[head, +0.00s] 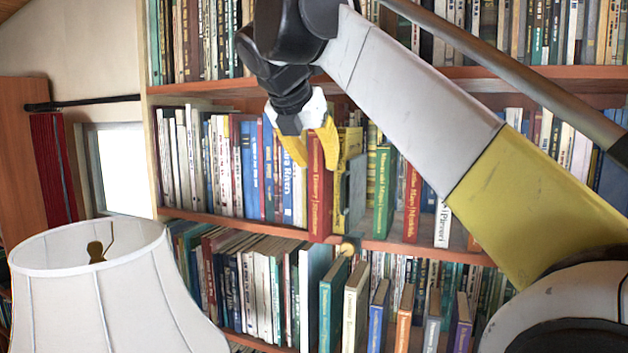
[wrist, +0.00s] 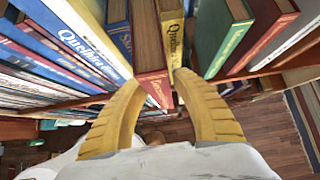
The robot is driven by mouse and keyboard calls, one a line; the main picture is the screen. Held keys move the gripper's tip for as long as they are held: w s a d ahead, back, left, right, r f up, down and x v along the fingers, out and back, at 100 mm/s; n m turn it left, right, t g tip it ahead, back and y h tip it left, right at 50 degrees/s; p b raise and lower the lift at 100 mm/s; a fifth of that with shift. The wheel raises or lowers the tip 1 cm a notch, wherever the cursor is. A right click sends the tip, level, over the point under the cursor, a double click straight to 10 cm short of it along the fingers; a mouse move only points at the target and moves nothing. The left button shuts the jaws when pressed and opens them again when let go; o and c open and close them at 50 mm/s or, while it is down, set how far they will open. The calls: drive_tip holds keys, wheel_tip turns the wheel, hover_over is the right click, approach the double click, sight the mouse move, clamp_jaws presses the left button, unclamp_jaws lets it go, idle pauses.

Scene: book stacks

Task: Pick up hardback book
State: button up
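A red hardback book (head: 318,190) stands upright on the middle shelf, its lower end overlapping the shelf's front edge. It also shows in the wrist view (wrist: 150,52), spine toward me. My gripper (head: 312,155) is in front of this shelf, at the upper part of the red book. Nothing is clamped. In the head view the gripper hides part of the books behind it.
A yellow book (wrist: 172,35) stands right beside the red one. A green book (head: 382,190) and another red book (head: 412,200) stand farther right. Several books fill the shelves above and below. A white lampshade (head: 95,290) stands at the front left.

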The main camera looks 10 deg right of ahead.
sight(328, 181)
drive_tip(key=p+x, duration=0.1)
drive_tip(key=x, duration=0.4)
drive_tip(key=shift+w, duration=0.15)
drive_tip(key=shift+c, duration=0.8)
clamp_jaws()
